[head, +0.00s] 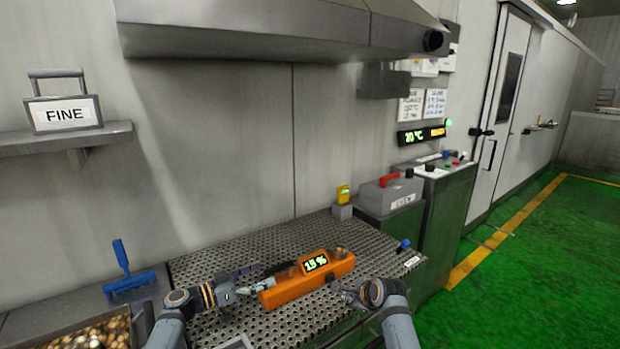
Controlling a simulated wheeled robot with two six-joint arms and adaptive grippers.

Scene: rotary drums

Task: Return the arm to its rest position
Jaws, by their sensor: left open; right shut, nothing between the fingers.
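My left gripper (257,278) is open, its fingers apart at the left end of an orange device (290,291). I cannot tell whether they touch it. My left arm comes up from the bottom left over the perforated table (240,327). My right gripper (337,289) is shut and empty, just right of the device and low over the table. My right arm comes in from the bottom right. The device lies on the table and its lit display (315,263) reads about 15 %.
A blue-handled scraper (130,283) stands at left behind a bin of brown pieces (95,335). A grey box with a red handle (390,193) sits at right. A shelf holds a FINE box (63,114).

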